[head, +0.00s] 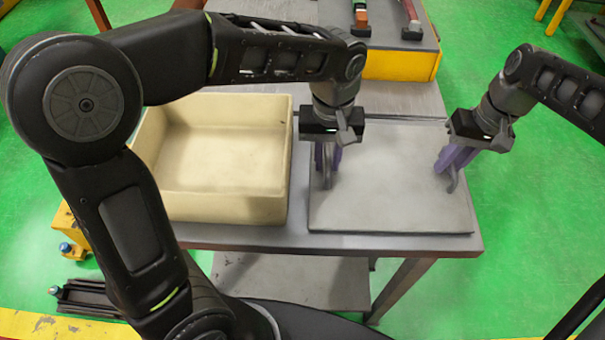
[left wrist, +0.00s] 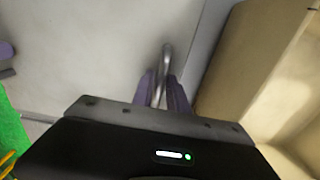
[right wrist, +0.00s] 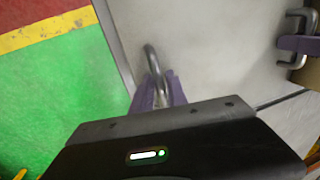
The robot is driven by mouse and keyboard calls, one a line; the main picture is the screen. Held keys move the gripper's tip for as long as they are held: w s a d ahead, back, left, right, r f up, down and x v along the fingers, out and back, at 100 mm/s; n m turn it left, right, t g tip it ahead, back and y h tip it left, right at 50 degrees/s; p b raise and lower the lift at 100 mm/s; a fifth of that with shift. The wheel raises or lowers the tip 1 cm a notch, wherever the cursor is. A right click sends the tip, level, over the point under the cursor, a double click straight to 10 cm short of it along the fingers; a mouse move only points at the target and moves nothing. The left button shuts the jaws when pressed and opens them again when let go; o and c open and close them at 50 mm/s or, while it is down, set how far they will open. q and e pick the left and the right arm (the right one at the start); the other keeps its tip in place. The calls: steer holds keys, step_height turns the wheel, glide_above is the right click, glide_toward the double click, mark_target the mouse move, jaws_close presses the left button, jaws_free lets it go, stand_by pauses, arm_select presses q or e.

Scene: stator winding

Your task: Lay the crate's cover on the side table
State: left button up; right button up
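The cover (head: 400,205), a flat grey plate with a metal handle at each side, appears to lie flat on the grey table (head: 440,243), right of the open crate (head: 270,208). Whether a small gap remains under it I cannot tell. My left gripper (head: 327,172) has its purple fingers closed around the left handle, which shows between them in the left wrist view (left wrist: 163,75). My right gripper (head: 453,170) has its fingers around the right handle, also seen in the right wrist view (right wrist: 155,75). The fingertips are partly hidden by the gripper bodies.
The cream crate is empty and stands close to the cover's left edge. A lower shelf (head: 290,280) shows under the tabletop. Green floor is open to the right.

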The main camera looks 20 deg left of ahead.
arm_select(q)
steer(key=shift+o, duration=1.3)
arm_select(e)
steer(key=shift+o, duration=1.3)
arm_select(q)
steer(key=shift+r, duration=0.15)
arm_select(e)
steer(key=shift+r, duration=0.1)
